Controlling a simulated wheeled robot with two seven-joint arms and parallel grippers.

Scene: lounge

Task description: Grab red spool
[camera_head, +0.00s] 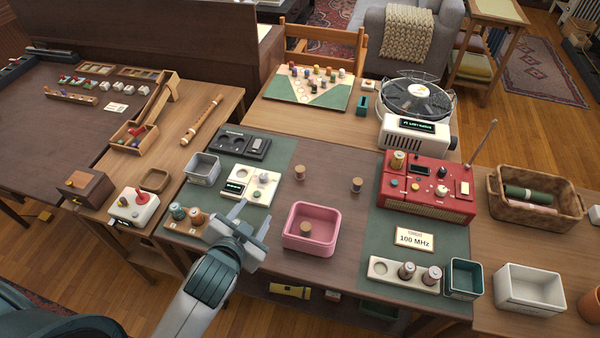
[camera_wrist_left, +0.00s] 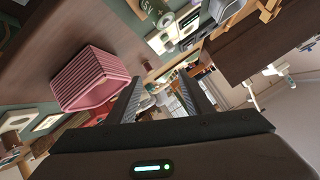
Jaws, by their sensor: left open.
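No spool is plainly red in the head view. Two spools with reddish-brown tones, a left one (camera_head: 406,271) and a right one (camera_head: 431,275), stand in a white rack (camera_head: 382,279) at the front right. An orange-brown spool (camera_head: 198,218) and a teal spool (camera_head: 178,211) stand left of my left gripper (camera_head: 254,213). My left gripper is open and empty, above the table left of the bin. The bin also shows in the left wrist view (camera_wrist_left: 90,78).
A red radio (camera_head: 425,190) with an upright antenna stands behind the rack. A green bin (camera_head: 463,277) and a white bin (camera_head: 530,288) are right of the rack. A grey bin (camera_head: 203,168) stands behind my left gripper. The table centre is mostly clear.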

